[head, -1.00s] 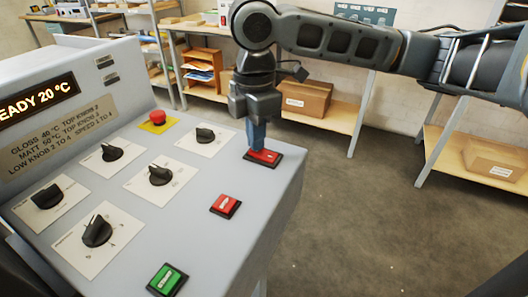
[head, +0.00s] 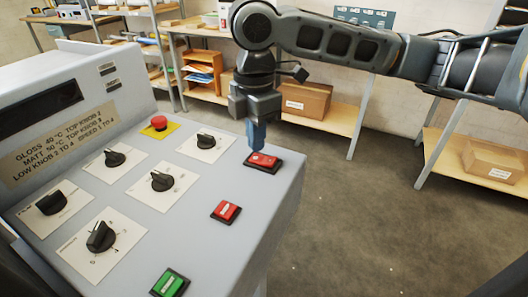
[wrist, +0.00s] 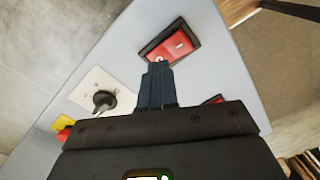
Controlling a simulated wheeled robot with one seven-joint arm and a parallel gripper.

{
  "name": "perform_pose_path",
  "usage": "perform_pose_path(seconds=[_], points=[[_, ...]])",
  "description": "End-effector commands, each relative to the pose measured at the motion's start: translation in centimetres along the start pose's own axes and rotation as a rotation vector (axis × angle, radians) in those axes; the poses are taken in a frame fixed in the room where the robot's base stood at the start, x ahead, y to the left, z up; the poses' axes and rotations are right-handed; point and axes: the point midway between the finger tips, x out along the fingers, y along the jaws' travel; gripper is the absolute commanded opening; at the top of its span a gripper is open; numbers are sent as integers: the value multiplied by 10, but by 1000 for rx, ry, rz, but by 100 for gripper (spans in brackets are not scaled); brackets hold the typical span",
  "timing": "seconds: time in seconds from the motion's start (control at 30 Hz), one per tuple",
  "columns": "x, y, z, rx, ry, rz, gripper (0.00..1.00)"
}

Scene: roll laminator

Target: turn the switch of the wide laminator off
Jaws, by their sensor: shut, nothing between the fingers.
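The wide laminator's grey sloped panel (head: 135,215) fills the left of the head view, and its display (head: 40,105) is dark. A red rocker switch (head: 264,161) in a black frame sits at the panel's far right corner. The same switch shows in the wrist view (wrist: 172,43). My gripper (head: 256,149) points down with its blue fingers shut and empty.
A second red rocker (head: 226,210) and a green rocker (head: 169,283) lie along the panel's right edge. Several black knobs (head: 161,181) and a red mushroom button (head: 159,122) stand up from the panel. Shelves with a cardboard box (head: 306,99) stand behind. The floor at right is clear.

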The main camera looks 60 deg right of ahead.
Motion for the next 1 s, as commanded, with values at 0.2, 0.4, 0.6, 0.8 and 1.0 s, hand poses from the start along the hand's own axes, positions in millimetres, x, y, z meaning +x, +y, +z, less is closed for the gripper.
perform_pose_path(seconds=[0.2, 0.4, 0.6, 0.8, 1.0], points=[[-19, 0, 0, -1, 1, 0, 0], [-34, 0, 0, -1, 1, 1, 0], [-48, 0, 0, -1, 1, 1, 0], [-49, 0, 0, -1, 0, 0, 0], [-49, 0, 0, -1, 1, 1, 0]])
